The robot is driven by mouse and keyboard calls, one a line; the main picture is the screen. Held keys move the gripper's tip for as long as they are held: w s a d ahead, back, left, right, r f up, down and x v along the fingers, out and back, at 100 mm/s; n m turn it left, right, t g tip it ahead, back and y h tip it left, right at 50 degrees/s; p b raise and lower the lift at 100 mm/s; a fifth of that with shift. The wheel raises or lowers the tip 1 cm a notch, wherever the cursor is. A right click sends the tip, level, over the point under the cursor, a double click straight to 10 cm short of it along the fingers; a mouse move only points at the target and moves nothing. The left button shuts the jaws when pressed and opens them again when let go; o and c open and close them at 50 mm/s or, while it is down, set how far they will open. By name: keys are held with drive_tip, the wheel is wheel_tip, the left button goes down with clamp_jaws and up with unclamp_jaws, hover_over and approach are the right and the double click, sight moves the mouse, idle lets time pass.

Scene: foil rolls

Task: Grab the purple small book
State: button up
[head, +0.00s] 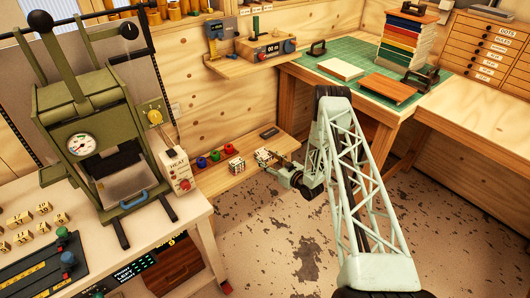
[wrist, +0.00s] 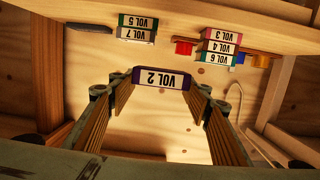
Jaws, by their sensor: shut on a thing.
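A small dark purple book labelled VOL 2 (wrist: 161,78) sits between the fingertips of my gripper (wrist: 160,90) in the wrist view. Its label reads upside down there. The two fingers press on the book's left and right ends, so my gripper is shut on it. In the head view my gripper (head: 280,168) is low, at the right part of the low wooden shelf (head: 215,182). The book is too small there to make out clearly.
In the wrist view, VOL 5 (wrist: 138,22) and VOL 7 (wrist: 136,35) are stacked at left; VOL 3 (wrist: 222,34), VOL 4 (wrist: 220,46) and VOL 6 (wrist: 216,58) are stacked at right. The head view shows a press (head: 90,120) at left and a green-matted workbench (head: 345,52) behind.

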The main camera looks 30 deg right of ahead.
sight(264, 160)
drive_tip(key=shift+s+a+r, duration=0.1)
drive_tip(key=shift+s+a, duration=0.2)
drive_tip(key=shift+s, duration=0.65)
drive_tip(key=shift+s+a+r, duration=0.1)
drive_tip(key=shift+s+a, duration=0.15)
drive_tip(key=shift+s, duration=0.7)
